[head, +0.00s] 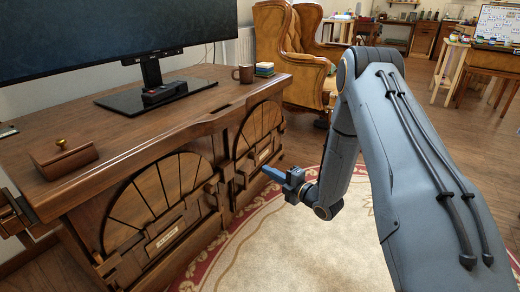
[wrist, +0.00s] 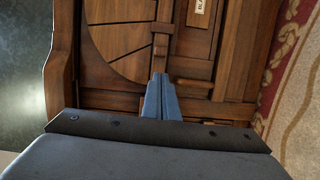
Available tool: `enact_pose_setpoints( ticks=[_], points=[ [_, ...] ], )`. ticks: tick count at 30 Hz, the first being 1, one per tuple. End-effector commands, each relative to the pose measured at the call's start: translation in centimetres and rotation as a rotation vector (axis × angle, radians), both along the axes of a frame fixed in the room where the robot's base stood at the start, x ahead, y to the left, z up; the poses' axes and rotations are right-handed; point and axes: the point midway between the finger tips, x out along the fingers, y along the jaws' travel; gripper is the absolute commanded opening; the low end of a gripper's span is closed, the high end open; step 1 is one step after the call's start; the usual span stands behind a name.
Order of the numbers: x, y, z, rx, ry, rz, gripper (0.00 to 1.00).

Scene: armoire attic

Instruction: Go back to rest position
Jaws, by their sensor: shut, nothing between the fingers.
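My gripper (head: 283,179) is shut and empty, with its blue fingertips together. In the head view it hangs in front of the wooden cabinet (head: 130,155), near the doors with the dark fan-shaped fronts. In the wrist view my gripper (wrist: 161,90) points at the cabinet front (wrist: 130,95), close to a wooden bar and panel edges. I cannot tell whether the fingertips touch the wood. My arm is bent, with its elbow high at the right of the head view.
A monitor (head: 80,35), a brown mug (head: 243,74) and a small wooden box (head: 64,158) stand on the cabinet top. A leather armchair (head: 285,50) stands behind. A round rug (head: 275,245) lies on the floor in front. Open floor lies to the right of the armchair.

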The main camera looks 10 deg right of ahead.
Motion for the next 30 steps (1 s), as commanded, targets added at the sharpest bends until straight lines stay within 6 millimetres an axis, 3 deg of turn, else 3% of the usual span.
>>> enact_pose_setpoints(
  ticks=[7,14,17,23,30],
  points=[
    [1.6,4.4,4.6,-0.012,0.238,-0.067,0.0],
    [-0.4,8.4,9.3,0.03,0.527,-0.213,0.0],
    [-2.5,9.9,11.3,0.063,0.647,-0.287,0.0],
    [-8.9,12.5,15.1,0.15,0.889,-0.449,0.0],
    [-19.8,14.5,18.8,0.263,1.181,-0.657,0.0]
  ],
)
